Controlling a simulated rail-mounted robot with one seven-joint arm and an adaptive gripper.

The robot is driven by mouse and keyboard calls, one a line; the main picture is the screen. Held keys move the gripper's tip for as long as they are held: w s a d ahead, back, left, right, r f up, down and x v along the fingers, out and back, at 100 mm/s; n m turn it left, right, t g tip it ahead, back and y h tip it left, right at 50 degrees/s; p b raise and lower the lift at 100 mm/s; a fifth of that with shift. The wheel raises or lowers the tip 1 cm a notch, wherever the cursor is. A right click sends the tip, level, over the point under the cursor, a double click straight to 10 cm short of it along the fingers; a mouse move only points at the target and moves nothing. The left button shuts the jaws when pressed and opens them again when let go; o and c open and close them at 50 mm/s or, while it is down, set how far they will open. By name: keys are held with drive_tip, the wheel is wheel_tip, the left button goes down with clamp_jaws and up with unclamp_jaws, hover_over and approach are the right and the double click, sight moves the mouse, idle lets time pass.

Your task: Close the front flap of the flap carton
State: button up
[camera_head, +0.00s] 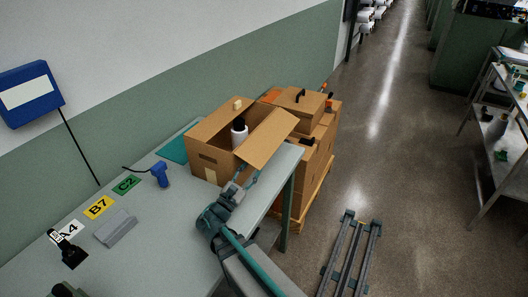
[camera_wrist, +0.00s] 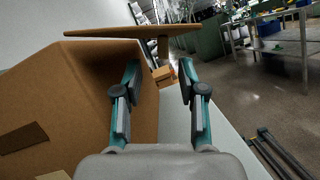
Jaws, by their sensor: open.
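The flap carton (camera_head: 208,163) is a brown cardboard box standing open near the far end of the grey table. A white bottle with a dark cap (camera_head: 239,137) stands in it. A flap (camera_head: 268,137) sticks out from its right side. In the wrist view, the carton (camera_wrist: 60,100) fills the left, and the flap (camera_wrist: 125,33) shows nearly edge-on above the fingers. My gripper (camera_head: 246,182) is beside the carton, below the flap's near edge. Its two fingers (camera_wrist: 158,72) are apart with nothing between them. I cannot tell whether they touch the flap.
A blue scanner (camera_head: 160,175), a grey tray-like object (camera_head: 116,228) and label cards (camera_head: 98,207) lie on the table (camera_head: 185,235). Stacked cartons (camera_head: 318,140) stand on a pallet beyond it. The floor (camera_head: 400,150) to the right is mostly clear, with a shelf rack (camera_head: 493,135) farther right.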

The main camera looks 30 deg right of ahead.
sight(264, 154)
drive_tip(key=x, duration=0.2)
drive_tip(key=p+x, duration=0.1)
drive_tip(key=x, duration=0.2)
drive_tip(key=f+p+x, duration=0.1)
drive_tip(key=x, duration=0.2)
drive_tip(key=shift+d, duration=0.1)
drive_tip(key=shift+c, duration=0.3)
clamp_jaws()
